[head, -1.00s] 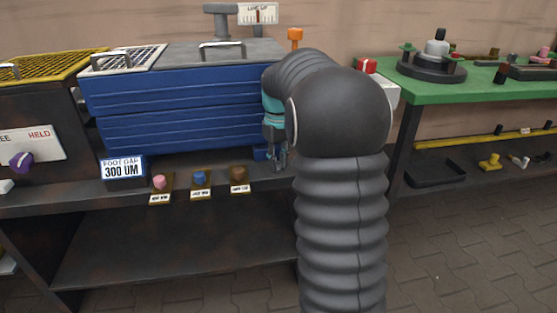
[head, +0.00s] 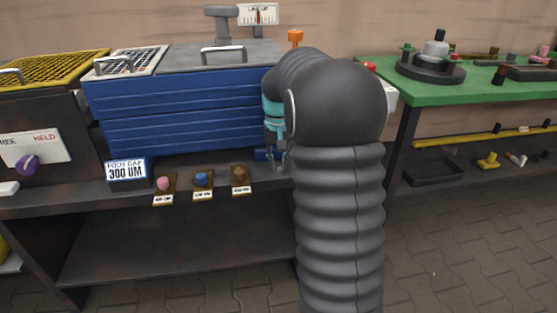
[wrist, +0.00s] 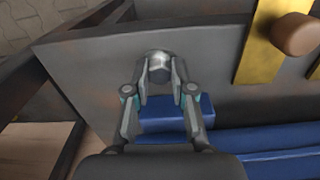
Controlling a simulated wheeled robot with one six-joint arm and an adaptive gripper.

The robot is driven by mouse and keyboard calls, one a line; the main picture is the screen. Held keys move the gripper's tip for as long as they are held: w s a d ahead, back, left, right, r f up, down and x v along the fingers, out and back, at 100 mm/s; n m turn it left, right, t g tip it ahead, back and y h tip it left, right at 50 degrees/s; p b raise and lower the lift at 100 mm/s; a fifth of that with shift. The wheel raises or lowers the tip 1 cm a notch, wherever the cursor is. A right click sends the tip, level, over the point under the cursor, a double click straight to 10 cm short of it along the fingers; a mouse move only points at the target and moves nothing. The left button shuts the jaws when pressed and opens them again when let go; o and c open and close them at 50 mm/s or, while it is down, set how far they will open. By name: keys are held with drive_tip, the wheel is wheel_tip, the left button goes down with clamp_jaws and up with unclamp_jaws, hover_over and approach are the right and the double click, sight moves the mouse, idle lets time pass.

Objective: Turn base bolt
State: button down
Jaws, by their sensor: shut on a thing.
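The base bolt (wrist: 159,66) shows in the wrist view as a grey hex head on the dark bench shelf, in front of a small blue block (wrist: 177,112). My gripper (wrist: 159,76) is around the bolt, with its two fingertips shut on either side of the head. In the head view my gripper (head: 277,160) points down at the shelf beside the blue ribbed housing (head: 180,118). The bolt is too small and too covered by the fingers to make out there.
A sign reading FOOT GAP 300 UM (head: 126,171) stands on the shelf (head: 75,194). Pink (head: 163,184), blue (head: 203,180) and brown (head: 240,175) knobs sit on labelled plates left of my gripper. A green table (head: 420,95) is at right.

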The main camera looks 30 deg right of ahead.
sight(278, 164)
idle(0.3)
drive_tip(key=c, duration=1)
unclamp_jaws()
drive_tip(key=shift+r, duration=0.1)
wheel_tip(278, 164, up, 12)
drive_tip(key=shift+f, duration=0.1)
